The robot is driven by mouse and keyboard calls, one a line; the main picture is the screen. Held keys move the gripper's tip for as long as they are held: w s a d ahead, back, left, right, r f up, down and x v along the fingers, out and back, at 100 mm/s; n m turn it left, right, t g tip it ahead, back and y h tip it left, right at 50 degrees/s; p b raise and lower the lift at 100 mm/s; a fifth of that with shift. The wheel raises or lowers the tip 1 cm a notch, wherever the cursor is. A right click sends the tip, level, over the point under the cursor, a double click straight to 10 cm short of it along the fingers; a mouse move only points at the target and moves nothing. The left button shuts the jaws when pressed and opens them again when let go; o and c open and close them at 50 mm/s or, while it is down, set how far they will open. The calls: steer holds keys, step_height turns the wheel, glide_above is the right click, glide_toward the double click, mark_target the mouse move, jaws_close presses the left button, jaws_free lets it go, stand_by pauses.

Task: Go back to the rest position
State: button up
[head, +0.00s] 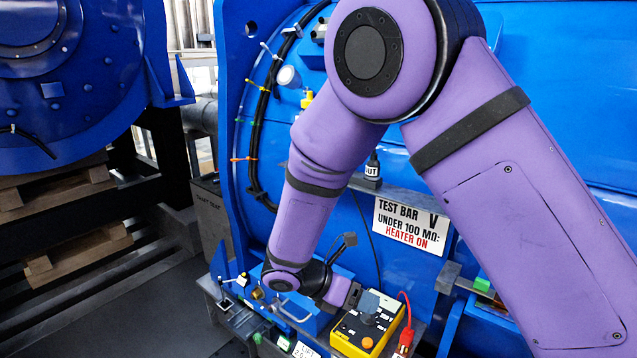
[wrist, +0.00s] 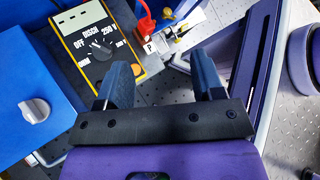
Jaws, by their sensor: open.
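My gripper (wrist: 163,75) is open in the wrist view, with nothing between its two dark fingers. In the head view my gripper (head: 362,298) is low, close to the yellow-and-black tester (head: 366,334). The tester (wrist: 92,42) lies just beyond the left finger in the wrist view. Its dial carries the marks OFF, DISCH and 250 V. I cannot tell whether the finger touches the tester. My own arm covers much of the head view and hides part of the blue machine behind it.
A red plug (head: 406,336) with a red lead stands right of the tester. A blue box with a grey knob (wrist: 34,110) is left of my gripper. A sign (head: 411,227) reads TEST BAR, HEATER ON. The blue motor housing (head: 235,130) stands behind. Pallets (head: 75,250) are at left.

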steer(key=s+d+r+m+g+y, duration=0.1)
steer(key=s+d+r+m+y, duration=0.2)
steer(key=d+r+m, duration=0.5)
steer(key=s+d+r+m+g+y, duration=0.1)
steer(key=s+d+r+m+y, duration=0.15)
steer(key=d+r+m, duration=0.6)
steer(key=s+d+r+m+t+y, duration=0.2)
steer(key=s+r+m+t, duration=0.1)
steer(key=s+r, duration=0.3)
steer(key=s+d+r+m+t+y, duration=0.2)
steer(key=s+d+r+m+y, duration=0.1)
steer(key=s+r+m, duration=0.3)
steer(key=shift+s+d+t, duration=0.3)
steer(key=shift+s+t, duration=0.1)
steer(key=shift+s, duration=0.95)
steer(key=shift+y, duration=0.25)
